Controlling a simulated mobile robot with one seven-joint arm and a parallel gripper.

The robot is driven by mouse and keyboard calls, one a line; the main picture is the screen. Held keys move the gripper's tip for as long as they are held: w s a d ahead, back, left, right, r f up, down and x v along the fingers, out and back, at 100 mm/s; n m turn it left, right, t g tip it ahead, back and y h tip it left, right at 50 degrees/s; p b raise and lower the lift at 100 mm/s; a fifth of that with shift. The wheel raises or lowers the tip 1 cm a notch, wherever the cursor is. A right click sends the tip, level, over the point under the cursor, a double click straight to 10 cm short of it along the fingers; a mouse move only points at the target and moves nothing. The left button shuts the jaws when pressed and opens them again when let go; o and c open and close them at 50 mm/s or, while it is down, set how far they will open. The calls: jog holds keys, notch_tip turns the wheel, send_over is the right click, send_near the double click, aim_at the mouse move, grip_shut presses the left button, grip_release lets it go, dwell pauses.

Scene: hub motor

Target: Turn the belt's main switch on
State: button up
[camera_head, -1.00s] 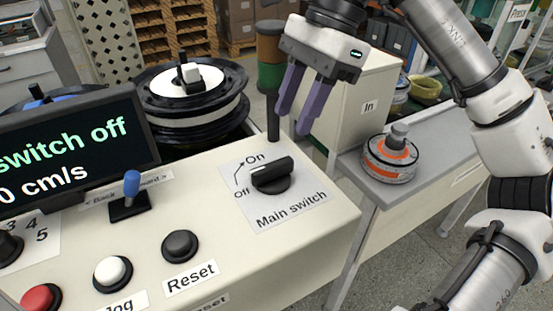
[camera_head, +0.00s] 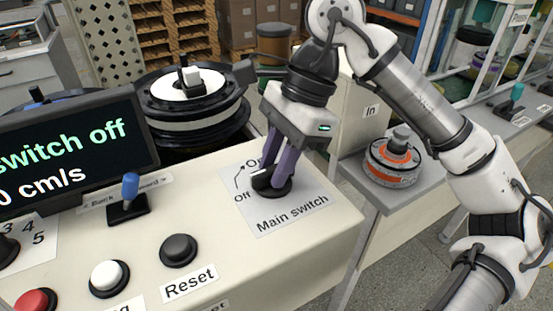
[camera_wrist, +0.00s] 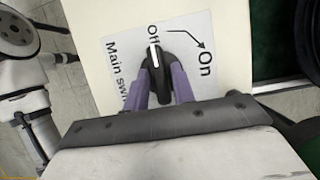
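The main switch (camera_head: 271,187) is a black rotary knob on a white label at the right of the cream control panel. In the wrist view the white line on the knob (camera_wrist: 154,56) points at "Off"; "On" is printed off to the right. My gripper (camera_head: 276,178) is down at the knob, its two purple fingers reaching to it. In the wrist view the fingers (camera_wrist: 160,86) stand on either side of the black handle. Whether they press on it or leave a small gap cannot be told. The display (camera_head: 75,155) reads "switch off" and "0 cm/s".
Left of the switch are a blue-tipped lever (camera_head: 130,186), a black reset button (camera_head: 179,249), a white button (camera_head: 108,277) and a red button (camera_head: 36,300). An orange-banded motor (camera_head: 393,160) sits on a grey table to the right. A dark wheel assembly (camera_head: 190,105) stands behind the panel.

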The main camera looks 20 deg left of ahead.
grip_shut()
jog(key=shift+m+b, duration=0.3)
jog(key=m+t+b, duration=0.1)
jog(key=m, duration=0.1)
jog(key=shift+d+f+m+y+b, duration=0.1)
jog(key=shift+m+y+b, duration=0.2)
jog(key=shift+m+y, duration=0.1)
jog(key=m+t+b, duration=0.1)
jog(key=m, duration=0.1)
jog(key=m+b, duration=0.1)
jog(key=m, duration=0.1)
jog(key=shift+s+m+t+y, duration=0.15)
jog(key=shift+m+t+y, duration=0.15)
jog(key=shift+t+y, duration=0.1)
jog(key=m+t+b, duration=0.1)
jog(key=m, duration=0.3)
jog(key=shift+s+m+t+b, duration=0.1)
jog(key=shift+m+t+b, duration=0.2)
jog(key=shift+t, duration=0.1)
jog(key=m+t, duration=0.1)
jog(key=m, duration=0.1)
jog(key=m+b, duration=0.1)
jog(key=m, duration=0.2)
jog(key=shift+s+t+h, duration=0.15)
jog(key=shift+t+h, duration=0.25)
jog(key=shift+m, duration=0.3)
